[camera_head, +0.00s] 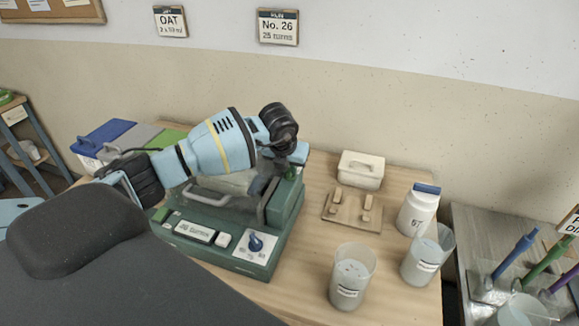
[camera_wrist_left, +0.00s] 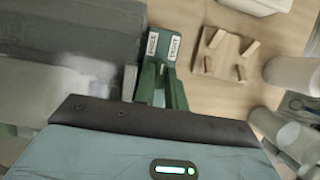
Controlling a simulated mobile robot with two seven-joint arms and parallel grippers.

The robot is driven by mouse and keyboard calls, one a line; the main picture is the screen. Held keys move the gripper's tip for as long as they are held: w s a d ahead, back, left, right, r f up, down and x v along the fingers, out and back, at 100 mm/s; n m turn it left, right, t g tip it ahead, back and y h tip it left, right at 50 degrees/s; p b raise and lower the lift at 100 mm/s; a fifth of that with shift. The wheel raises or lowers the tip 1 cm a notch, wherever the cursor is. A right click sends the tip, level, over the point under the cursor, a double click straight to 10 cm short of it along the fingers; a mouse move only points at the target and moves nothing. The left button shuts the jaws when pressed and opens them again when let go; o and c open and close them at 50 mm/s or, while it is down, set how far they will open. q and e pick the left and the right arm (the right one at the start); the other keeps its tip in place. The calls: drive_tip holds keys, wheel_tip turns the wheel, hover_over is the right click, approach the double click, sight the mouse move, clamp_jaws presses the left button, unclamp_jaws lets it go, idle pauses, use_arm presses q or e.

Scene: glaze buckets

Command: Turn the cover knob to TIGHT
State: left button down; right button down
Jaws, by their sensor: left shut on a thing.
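The green machine (camera_head: 213,243) stands on the wooden table. My left arm reaches over it from the left, and my left gripper (camera_head: 290,166) points down at its right rear part. The gripper is shut on a small green part there, which I take for the cover knob (camera_head: 291,173). In the left wrist view, a FREE label (camera_wrist_left: 152,45) and a TIGHT label (camera_wrist_left: 174,48) sit side by side just beyond green upright parts (camera_wrist_left: 174,90). The gripper body hides much of the knob, so its setting cannot be read. My right gripper is not in view.
Bare tabletop lies between machine and cups.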

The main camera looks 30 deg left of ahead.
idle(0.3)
use_arm(q)
drive_tip(key=c, duration=1.4)
unclamp_jaws()
drive_tip(key=shift+d, duration=0.1)
drive_tip(key=shift+c, duration=0.2)
drive_tip(key=shift+a, duration=0.2)
drive_tip(key=shift+a+r, duration=0.1)
